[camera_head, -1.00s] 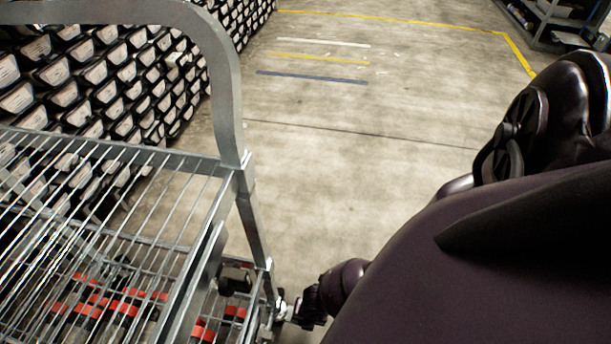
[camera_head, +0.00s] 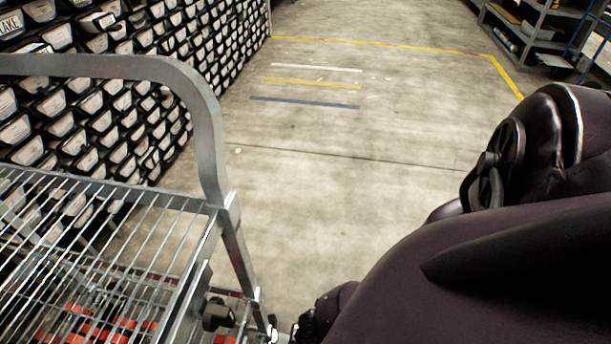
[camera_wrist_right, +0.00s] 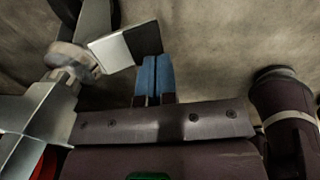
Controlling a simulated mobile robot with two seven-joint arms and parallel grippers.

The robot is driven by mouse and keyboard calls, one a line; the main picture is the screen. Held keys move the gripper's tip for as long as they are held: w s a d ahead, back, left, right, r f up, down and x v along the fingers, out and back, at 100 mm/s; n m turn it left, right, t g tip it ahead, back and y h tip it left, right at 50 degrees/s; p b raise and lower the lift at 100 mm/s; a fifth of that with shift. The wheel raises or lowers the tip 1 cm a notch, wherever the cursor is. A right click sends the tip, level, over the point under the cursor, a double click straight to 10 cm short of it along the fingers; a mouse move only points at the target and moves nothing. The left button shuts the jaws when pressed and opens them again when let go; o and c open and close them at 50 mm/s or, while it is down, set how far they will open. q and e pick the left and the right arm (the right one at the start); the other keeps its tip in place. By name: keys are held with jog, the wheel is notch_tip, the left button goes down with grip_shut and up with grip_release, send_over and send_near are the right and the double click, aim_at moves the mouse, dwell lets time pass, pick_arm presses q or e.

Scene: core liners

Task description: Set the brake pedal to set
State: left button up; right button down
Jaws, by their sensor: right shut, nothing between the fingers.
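My right gripper (camera_wrist_right: 153,78) is shut and empty in the right wrist view, its blue fingertips pressed together. A flat white-and-black block (camera_wrist_right: 122,45), which looks like the brake pedal, is just beyond and to the left of the fingertips. I cannot tell whether they touch, or which position the pedal is in. A pale caster wheel part (camera_wrist_right: 72,60) is beside it. The metal wire cart (camera_head: 212,150) stands at the left in the head view. My right forearm shows at the bottom of that view, with the gripper itself hidden. My left gripper is not in view.
Racks of labelled black bins (camera_head: 100,130) line the left behind the cart. Open concrete floor (camera_head: 330,200) with yellow, white and blue lines lies ahead. A shelf (camera_head: 540,45) stands at the far right.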

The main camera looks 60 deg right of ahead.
pick_arm(q)
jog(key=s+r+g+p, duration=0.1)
jog(key=p, duration=0.4)
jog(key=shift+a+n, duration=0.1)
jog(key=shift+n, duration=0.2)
pick_arm(e)
jog(key=s+d+r, duration=0.2)
jog(key=s+r, duration=0.2)
jog(key=r, duration=0.5)
jog(key=shift+s+r, duration=0.3)
